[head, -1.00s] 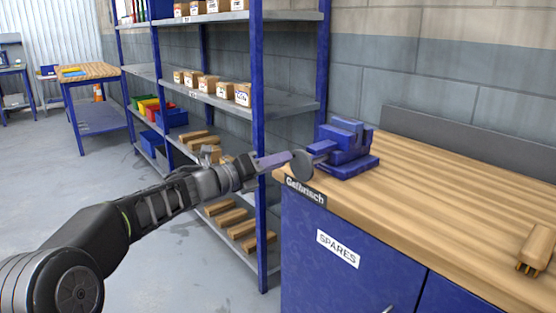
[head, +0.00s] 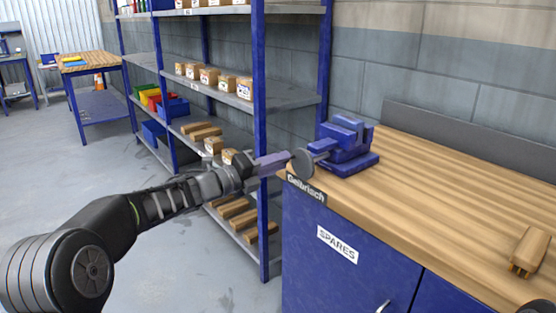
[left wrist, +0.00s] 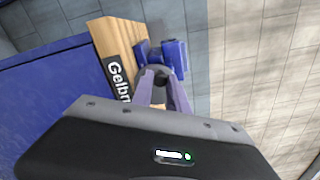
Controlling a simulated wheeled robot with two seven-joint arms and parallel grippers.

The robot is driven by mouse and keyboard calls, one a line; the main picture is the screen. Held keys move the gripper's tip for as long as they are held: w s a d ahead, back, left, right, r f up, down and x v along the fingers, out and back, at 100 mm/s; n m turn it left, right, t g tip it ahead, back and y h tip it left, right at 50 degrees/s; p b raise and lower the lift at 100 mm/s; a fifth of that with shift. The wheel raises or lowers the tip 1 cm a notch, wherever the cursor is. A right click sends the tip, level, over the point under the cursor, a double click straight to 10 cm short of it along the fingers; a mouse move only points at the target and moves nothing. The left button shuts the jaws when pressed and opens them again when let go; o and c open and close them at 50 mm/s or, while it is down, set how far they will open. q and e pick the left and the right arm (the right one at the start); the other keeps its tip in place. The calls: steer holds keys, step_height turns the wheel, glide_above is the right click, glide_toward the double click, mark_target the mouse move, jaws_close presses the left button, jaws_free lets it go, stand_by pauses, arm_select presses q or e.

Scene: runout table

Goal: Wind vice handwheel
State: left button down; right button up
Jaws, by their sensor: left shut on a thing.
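The blue vice (head: 345,145) is mounted at the left corner of the wooden bench. Its grey round handwheel (head: 302,163) faces left, off the bench's end. My left gripper (head: 288,160) reaches in from the left and is shut on the handwheel. In the left wrist view the two purple-grey fingers (left wrist: 163,92) close in on the dark handwheel (left wrist: 158,72), with the vice (left wrist: 174,56) behind it. The fingertips' exact contact with the rim is too small to tell. My right gripper is not in view.
The wooden bench (head: 450,200) stands on a blue cabinet (head: 320,270) marked SPARES. A brush (head: 529,250) lies at its right front. Blue shelving (head: 259,110) with boxes stands close behind my left arm. Bare floor (head: 190,270) lies at the front left.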

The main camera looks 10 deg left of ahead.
arm_select(q)
steer(key=n+p, duration=0.2)
steer(key=shift+a+f+n, duration=0.15)
steer(key=shift+f+n, duration=0.25)
steer(key=n+p, duration=0.2)
steer(key=shift+w+f+n+p, duration=0.1)
steer(key=shift+f+n+p, duration=0.1)
steer(key=shift+n+p, duration=0.15)
steer(key=shift+f+n, duration=0.3)
steer(key=shift+n, duration=0.05)
